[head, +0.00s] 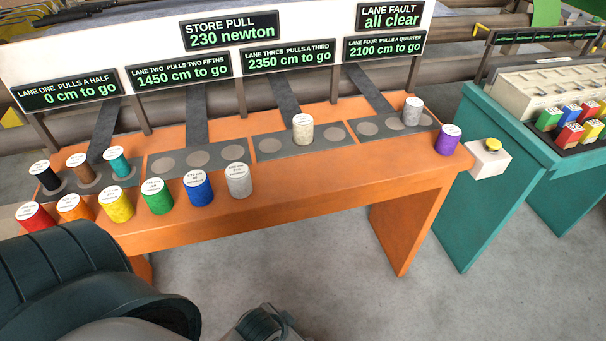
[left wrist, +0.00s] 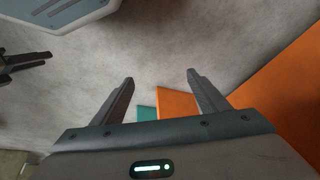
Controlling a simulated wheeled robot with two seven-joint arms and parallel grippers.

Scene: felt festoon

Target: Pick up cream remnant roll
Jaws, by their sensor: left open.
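The cream remnant roll (head: 303,128) stands upright on the middle spot of the lane three strip (head: 270,146), on the orange table. Its white top label faces up. In the left wrist view my left gripper (left wrist: 162,92) is open and empty, its two fingers apart above the grey floor. It is away from the roll, which is not in that view. A dark finger-like part (left wrist: 25,62) at the left edge of the left wrist view may be my right gripper; its jaws are unclear.
Several coloured rolls, including a green one (head: 157,196), line the table's (head: 300,190) front edge. A pale grey roll (head: 413,111) stands in lane four, a purple one (head: 448,139) at the right end. Display signs (head: 289,56) rise behind. A teal table (head: 452,180) stands right.

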